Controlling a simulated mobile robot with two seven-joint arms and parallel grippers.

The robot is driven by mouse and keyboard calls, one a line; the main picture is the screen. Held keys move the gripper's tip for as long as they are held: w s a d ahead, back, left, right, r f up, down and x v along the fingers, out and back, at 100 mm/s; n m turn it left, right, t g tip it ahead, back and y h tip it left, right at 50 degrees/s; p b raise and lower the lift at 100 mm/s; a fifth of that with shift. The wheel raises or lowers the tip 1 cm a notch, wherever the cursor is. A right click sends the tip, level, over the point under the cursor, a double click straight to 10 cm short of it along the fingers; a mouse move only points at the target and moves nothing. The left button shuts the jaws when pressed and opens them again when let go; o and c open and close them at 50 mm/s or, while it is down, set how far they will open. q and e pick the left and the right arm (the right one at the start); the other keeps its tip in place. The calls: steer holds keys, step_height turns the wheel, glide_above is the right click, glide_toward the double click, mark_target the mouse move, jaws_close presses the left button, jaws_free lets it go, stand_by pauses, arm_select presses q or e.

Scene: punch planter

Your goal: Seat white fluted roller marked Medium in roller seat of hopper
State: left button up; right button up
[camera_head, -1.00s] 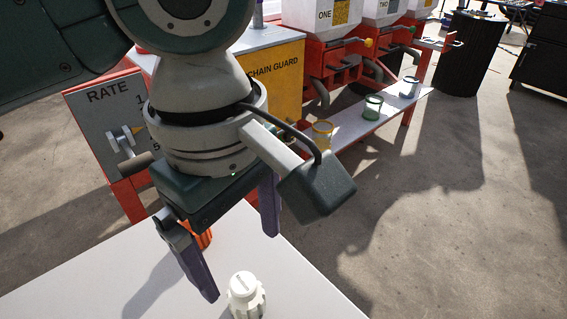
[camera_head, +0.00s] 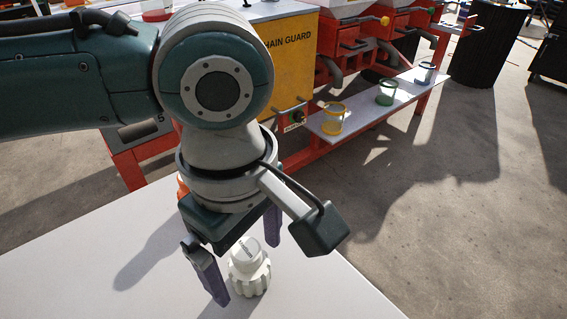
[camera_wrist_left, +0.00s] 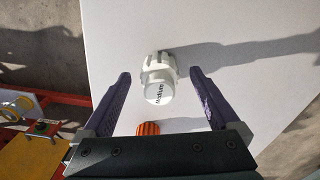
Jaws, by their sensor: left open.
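The white fluted roller (camera_head: 249,272) stands upright on the white table, just below my left gripper (camera_head: 244,265) in the head view. In the left wrist view, the roller (camera_wrist_left: 160,78) lies between and slightly beyond the two purple fingers, and its cap reads "Medium". My left gripper (camera_wrist_left: 160,82) is open and empty, with a gap on both sides of the roller. An orange roller (camera_wrist_left: 148,128) is nearer the gripper body, partly hidden by it. The hoppers' red frames (camera_head: 375,50) stand at the back; no roller seat is clearly visible. My right gripper is not in view.
The white table (camera_head: 330,290) is otherwise mostly clear. A black bin (camera_head: 485,45) is at the back right.

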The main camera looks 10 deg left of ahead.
arm_select(q)
jaws_close()
stand_by(0.7)
